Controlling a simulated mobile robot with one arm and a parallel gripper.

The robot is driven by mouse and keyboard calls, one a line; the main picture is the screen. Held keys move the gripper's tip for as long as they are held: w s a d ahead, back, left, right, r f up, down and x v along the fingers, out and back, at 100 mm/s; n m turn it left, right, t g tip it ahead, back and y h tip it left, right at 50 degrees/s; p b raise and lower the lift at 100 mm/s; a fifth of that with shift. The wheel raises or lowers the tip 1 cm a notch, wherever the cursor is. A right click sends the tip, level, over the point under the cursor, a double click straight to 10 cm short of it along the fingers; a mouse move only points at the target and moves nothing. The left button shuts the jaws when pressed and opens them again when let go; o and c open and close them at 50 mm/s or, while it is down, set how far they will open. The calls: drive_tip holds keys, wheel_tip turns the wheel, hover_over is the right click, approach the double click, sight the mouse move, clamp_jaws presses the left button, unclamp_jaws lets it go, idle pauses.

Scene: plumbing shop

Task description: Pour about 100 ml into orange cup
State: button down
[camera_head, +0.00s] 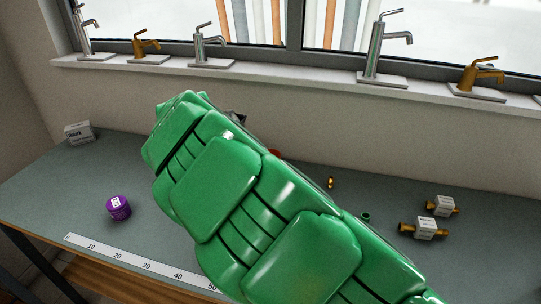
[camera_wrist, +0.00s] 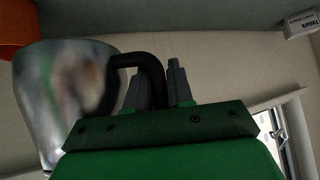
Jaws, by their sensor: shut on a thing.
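In the wrist view, my gripper (camera_wrist: 157,80) is shut on the black handle of a shiny metal jug (camera_wrist: 62,100). The jug fills the left of that view, and its contents cannot be seen. The orange cup (camera_wrist: 14,36) is cut off at the top left corner of the wrist view, beyond the jug; I cannot tell whether they touch. In the head view, only a small orange-red patch (camera_head: 275,152) shows past my green arm, probably the cup. My arm hides the jug and most of my gripper there.
On the grey bench (camera_head: 60,180) are a purple tin (camera_head: 118,207), a white box (camera_head: 79,132), a printed ruler strip (camera_head: 132,262), brass fittings with white labels (camera_head: 425,228), a small brass piece (camera_head: 331,182) and a green ring (camera_head: 366,217). Several taps line the sill (camera_head: 290,84).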

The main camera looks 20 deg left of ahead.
drive_tip(key=f, duration=0.3)
drive_tip(key=a+f, duration=0.1)
drive_tip(key=f, duration=0.3)
drive_tip(key=s+f, duration=0.1)
drive_tip(key=f, duration=0.3)
drive_tip(key=shift+s+a+f, duration=0.1)
drive_tip(key=shift+a+f, duration=0.1)
drive_tip(key=shift+a, duration=0.15)
drive_tip(key=shift+r, duration=0.1)
